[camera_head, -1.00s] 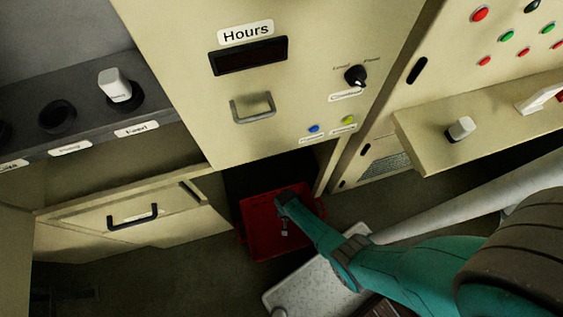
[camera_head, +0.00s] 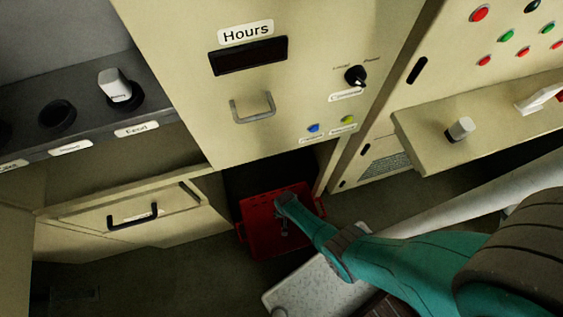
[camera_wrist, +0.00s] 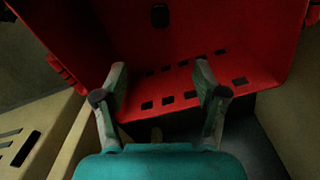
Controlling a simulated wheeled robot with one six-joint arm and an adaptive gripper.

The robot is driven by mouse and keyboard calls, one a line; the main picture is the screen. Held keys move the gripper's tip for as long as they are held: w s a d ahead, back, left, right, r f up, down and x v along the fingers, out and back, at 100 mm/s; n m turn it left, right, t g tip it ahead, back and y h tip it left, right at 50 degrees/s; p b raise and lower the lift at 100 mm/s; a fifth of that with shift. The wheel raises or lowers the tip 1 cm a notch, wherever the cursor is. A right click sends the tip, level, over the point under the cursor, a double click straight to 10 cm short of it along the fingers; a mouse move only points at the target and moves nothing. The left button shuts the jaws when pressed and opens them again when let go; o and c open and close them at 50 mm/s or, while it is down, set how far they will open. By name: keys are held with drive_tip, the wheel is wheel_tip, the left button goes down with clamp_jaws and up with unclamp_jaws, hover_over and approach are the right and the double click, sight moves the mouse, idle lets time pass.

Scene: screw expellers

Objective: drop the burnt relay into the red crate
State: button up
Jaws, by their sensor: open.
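The red crate (camera_head: 262,240) stands on the floor below the Hours cabinet and fills much of the wrist view (camera_wrist: 215,25). My gripper (camera_wrist: 161,68) is open, with its two fingers apart and nothing between them, over the crate. In the head view my arm reaches in from the right and ends over the crate. A small dark, rounded shape (camera_wrist: 160,16) shows inside the crate beyond the fingertips; I cannot tell whether it is the burnt relay or a hole.
The Hours cabinet (camera_head: 190,70) rises right behind the crate. A drawer front with a black handle (camera_head: 132,218) is at left. A pale plate (camera_head: 315,290) lies low, right of the crate. An empty round socket (camera_head: 57,115) is beside the socketed relay.

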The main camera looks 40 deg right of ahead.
wheel_tip(320, 180, up, 12)
idle(1.0)
idle(0.4)
